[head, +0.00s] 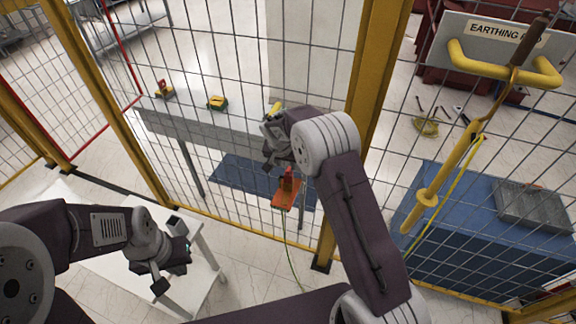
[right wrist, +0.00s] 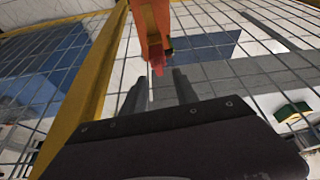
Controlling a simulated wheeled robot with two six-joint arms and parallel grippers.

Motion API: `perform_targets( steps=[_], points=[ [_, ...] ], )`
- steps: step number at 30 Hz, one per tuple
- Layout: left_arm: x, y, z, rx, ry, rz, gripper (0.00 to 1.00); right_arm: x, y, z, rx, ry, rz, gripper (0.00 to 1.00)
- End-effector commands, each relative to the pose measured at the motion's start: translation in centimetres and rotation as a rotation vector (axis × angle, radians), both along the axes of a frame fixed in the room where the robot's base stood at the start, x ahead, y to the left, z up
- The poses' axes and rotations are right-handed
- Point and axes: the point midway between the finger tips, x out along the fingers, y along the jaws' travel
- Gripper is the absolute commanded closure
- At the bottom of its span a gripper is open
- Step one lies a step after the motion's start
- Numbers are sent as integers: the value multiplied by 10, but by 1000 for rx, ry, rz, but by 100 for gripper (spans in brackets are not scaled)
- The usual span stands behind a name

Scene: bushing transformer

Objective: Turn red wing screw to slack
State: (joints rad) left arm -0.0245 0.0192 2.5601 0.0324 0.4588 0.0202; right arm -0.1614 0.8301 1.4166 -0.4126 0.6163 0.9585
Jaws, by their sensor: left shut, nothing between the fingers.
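An orange clamp (head: 285,197) with a red wing screw (head: 288,174) hangs at the mesh fence in the head view, a thin green cable below it. In the right wrist view the orange clamp (right wrist: 151,22) comes down from the top edge, and its red end (right wrist: 157,66) lies close to the fingertips. My right gripper (head: 270,160) is just above and left of the clamp. In the right wrist view its two fingers (right wrist: 160,80) stand apart with nothing clearly gripped. My left gripper (head: 172,272) is shut and empty over the white table, far from the clamp.
A yellow fence post (head: 378,70) and wire mesh stand close to my right arm. An earthing rod (head: 450,165) hangs on yellow hooks at the right. A white table (head: 195,290) is at lower left. A grey bench (head: 215,128) is behind the mesh.

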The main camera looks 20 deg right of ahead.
Motion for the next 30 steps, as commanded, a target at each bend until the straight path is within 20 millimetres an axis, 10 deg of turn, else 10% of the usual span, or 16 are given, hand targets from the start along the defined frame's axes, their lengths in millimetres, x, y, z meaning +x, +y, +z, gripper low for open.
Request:
perform_targets(
  steps=[17,22,30],
  points=[
    [0,0,12,0,0,0,100,18,-10,-49,0,1,0,65],
    [0,0,12,0,0,0,100,17,-10,-49,0,1,0,100],
    [0,0,13,0,0,0,100,17,-10,-49,0,1,10,100]
  ],
)
